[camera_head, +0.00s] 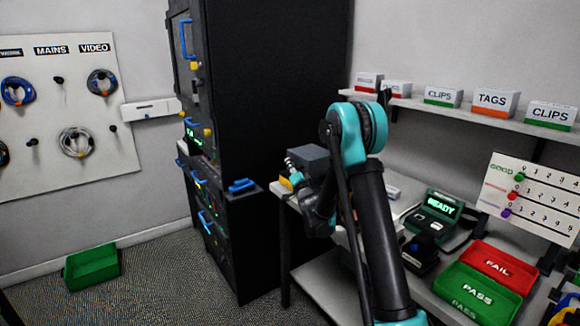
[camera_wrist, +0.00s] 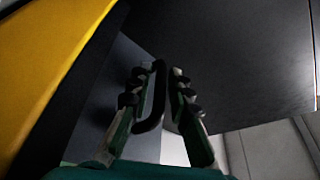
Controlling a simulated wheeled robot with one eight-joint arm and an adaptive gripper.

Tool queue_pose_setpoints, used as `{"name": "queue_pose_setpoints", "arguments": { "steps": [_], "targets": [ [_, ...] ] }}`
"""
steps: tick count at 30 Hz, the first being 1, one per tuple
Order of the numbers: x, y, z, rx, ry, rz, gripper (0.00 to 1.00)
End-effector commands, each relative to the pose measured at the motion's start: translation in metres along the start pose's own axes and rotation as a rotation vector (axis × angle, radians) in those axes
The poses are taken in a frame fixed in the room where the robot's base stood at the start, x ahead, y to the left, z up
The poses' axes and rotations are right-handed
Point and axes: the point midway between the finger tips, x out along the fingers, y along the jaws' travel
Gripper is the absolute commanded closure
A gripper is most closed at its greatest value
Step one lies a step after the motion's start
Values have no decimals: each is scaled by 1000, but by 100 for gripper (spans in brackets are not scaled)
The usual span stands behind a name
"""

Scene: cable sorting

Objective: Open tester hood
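In the wrist view a dark grey panel (camera_wrist: 215,60), which looks like the tester hood, fills the upper right. A black loop handle (camera_wrist: 157,100) stands out in front of it. My gripper (camera_wrist: 162,72) has its fingers apart, one on each side of the handle bar; narrow gaps show, and contact is unclear. In the head view my gripper (camera_head: 291,163) is at the left side of a dark grey box (camera_head: 310,157), at the left end of the bench. The handle is too small to make out there. The hood looks closed, though its edges are partly hidden.
A yellow surface (camera_wrist: 45,60) lies close on the left in the wrist view. A tall black cabinet (camera_head: 275,120) stands left of my arm. The bench holds a READY device (camera_head: 437,212), a red FAIL tray (camera_head: 520,284) and a green PASS tray (camera_head: 443,291). A shelf (camera_head: 470,112) runs above.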

Motion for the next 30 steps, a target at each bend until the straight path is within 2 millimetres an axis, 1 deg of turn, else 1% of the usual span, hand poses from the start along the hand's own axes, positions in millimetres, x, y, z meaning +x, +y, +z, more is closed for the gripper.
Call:
{"name": "queue_pose_setpoints", "arguments": {
  "steps": [1, 2, 6, 21, 26, 30],
  "targets": [
    [0, 0, 0, 0, 0, 0, 81],
    [0, 0, 0, 0, 0, 0, 84],
    [0, 0, 0, 0, 0, 0, 100],
    [0, -1, -1, 8, 0, 4, 100],
    [2, -8, -6, 46, 1, 20, 100],
    [5, -18, -15, 116, 2, 47, 100]
  ]
}}
